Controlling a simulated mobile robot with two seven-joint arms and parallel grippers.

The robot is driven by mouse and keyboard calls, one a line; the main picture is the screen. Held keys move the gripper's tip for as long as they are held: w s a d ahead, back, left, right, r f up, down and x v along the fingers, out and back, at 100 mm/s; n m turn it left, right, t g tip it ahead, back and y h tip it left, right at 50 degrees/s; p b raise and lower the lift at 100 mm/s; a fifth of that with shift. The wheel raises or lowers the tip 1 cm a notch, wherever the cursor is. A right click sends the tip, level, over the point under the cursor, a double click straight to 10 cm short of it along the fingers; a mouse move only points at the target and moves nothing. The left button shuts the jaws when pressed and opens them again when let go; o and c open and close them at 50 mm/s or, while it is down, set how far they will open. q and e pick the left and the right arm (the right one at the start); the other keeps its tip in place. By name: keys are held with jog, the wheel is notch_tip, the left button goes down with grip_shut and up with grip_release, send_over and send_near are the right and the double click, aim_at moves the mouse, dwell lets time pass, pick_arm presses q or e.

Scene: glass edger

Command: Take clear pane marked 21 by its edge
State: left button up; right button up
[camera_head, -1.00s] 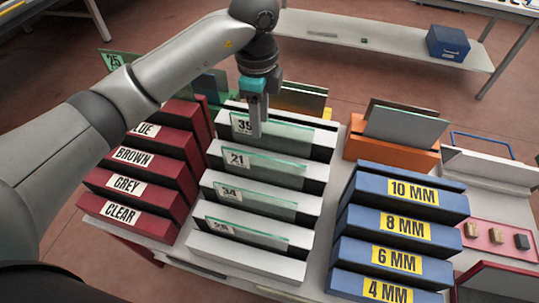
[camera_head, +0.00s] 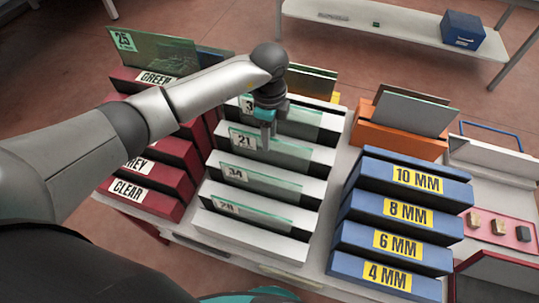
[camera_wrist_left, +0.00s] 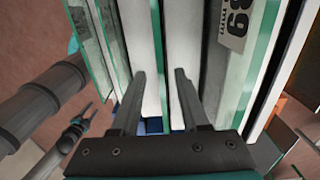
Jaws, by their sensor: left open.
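The clear pane marked 21 (camera_head: 290,152) stands on edge in the white stepped rack (camera_head: 255,247), with its label at the left end. My left gripper (camera_head: 268,138) is open and empty, pointing down at the pane's upper edge near its label.
Panes marked 34 (camera_head: 260,180) and 28 (camera_head: 255,215) stand nearer in the rack; another stands behind. Red blocks (camera_head: 150,190) are to the left, blue blocks (camera_head: 400,210) to the right. An orange holder (camera_head: 385,140) carries panes behind the blue blocks.

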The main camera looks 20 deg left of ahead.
aim_at(269, 157)
pick_arm(q)
notch_tip(269, 157, down, 3)
jog(key=shift+r, duration=0.15)
jog(key=shift+c, duration=0.3)
jog(key=shift+w, duration=0.1)
grip_shut()
jog(key=shift+r, duration=0.15)
dwell(0.8)
